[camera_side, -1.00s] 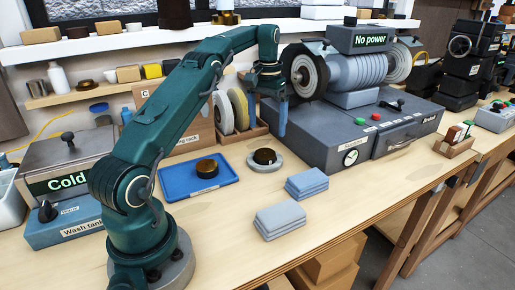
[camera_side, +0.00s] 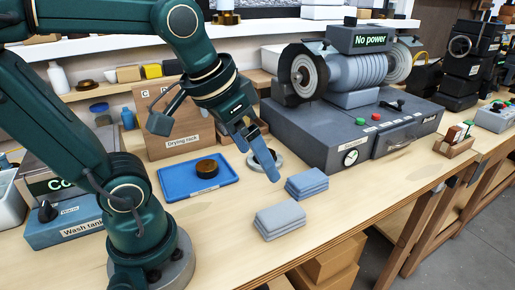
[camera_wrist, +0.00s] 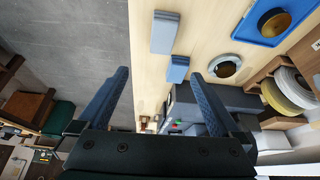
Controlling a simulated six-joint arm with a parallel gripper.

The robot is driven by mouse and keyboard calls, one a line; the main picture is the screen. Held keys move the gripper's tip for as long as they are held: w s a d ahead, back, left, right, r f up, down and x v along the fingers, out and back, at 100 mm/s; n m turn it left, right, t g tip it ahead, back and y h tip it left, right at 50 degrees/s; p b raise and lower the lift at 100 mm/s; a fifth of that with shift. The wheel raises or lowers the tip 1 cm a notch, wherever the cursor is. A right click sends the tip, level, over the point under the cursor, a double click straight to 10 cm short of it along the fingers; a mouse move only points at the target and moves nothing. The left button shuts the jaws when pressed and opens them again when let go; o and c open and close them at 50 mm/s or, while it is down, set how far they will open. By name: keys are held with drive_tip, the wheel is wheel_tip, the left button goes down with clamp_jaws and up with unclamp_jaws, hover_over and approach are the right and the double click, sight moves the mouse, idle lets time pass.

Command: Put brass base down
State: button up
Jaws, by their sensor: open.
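A round brass piece (camera_side: 207,168) with a dark top sits in the blue tray (camera_side: 224,174). It also shows in the wrist view (camera_wrist: 273,22). A second brass piece (camera_wrist: 225,68) sits inside a pale round dish (camera_side: 279,158) on the bench right of the tray. I cannot tell which one is the brass base. My gripper (camera_side: 262,160) is open and empty, tilted down over the bench, and hides most of the dish in the side view. In the wrist view, nothing is between its fingers (camera_wrist: 159,75).
Two stacks of folded grey-blue cloths (camera_side: 306,182) (camera_side: 280,219) lie in front of the dish. A grinding machine (camera_side: 340,120) reading "No power" stands behind. A drying rack (camera_side: 180,135) is behind the tray, and a wash tank (camera_side: 75,228) is at left.

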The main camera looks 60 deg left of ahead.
drive_tip(key=shift+m+t, duration=0.3)
drive_tip(key=shift+s+d+f, duration=0.4)
drive_tip(key=shift+s+f, duration=0.25)
drive_tip(key=shift+s, duration=0.2)
drive_tip(key=shift+s+d+f, duration=0.35)
drive_tip(key=shift+s+f, duration=0.3)
drive_tip(key=shift+s, duration=0.2)
